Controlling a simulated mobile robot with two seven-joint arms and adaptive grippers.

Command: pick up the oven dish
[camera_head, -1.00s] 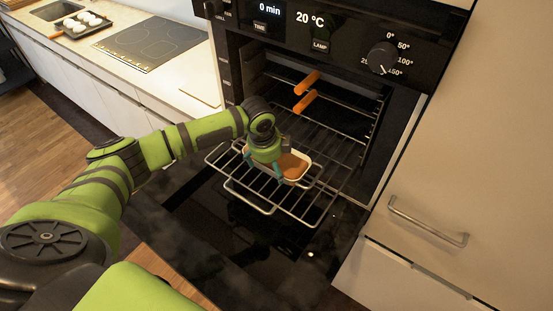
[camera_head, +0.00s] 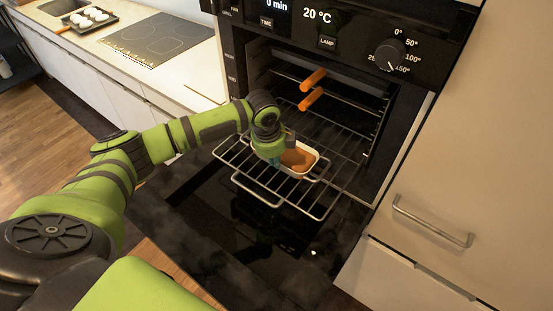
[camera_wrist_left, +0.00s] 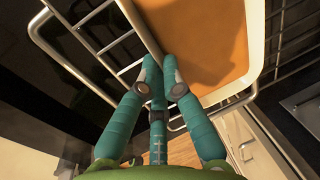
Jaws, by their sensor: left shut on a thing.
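The oven dish (camera_head: 306,172) is a white rimmed rectangular dish with an orange-brown filling. It sits on the front part of the pulled-out oven rack (camera_head: 240,171). My left gripper (camera_head: 275,160) is at the dish's left side, shut on its rim. In the left wrist view, the teal fingers (camera_wrist_left: 162,88) close on the pale wall of the dish (camera_wrist_left: 256,45), and the rack bars show below it. The fingertips are partly hidden in the head view. My right gripper is not in view.
The oven's open door (camera_head: 230,230) lies below the rack. Two orange handle-like bars (camera_head: 312,88) stick out above the dish inside the oven. A cabinet with a metal handle (camera_head: 432,222) stands close on the right. A counter with a cooktop (camera_head: 160,38) is on the left.

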